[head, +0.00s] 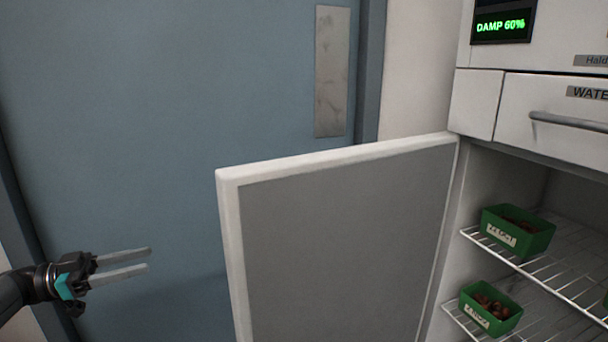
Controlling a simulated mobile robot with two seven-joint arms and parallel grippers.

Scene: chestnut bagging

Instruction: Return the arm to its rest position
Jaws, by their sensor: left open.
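My left gripper (149,259) is at the lower left, its two fingers apart and pointing right with nothing between them. It is in the air in front of the blue door, to the left of the open cabinet door (345,240), with a gap between the fingertips and that door's edge. The rest of the left arm runs off the left edge of the picture. My right gripper is not in view.
The white cabinet stands at the right with its door swung open. Inside, a green box (518,232) sits on an upper wire shelf and another green box (491,308) with brown chestnuts sits lower. A drawer handle (568,121) sticks out above. A blue door (150,110) fills the background.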

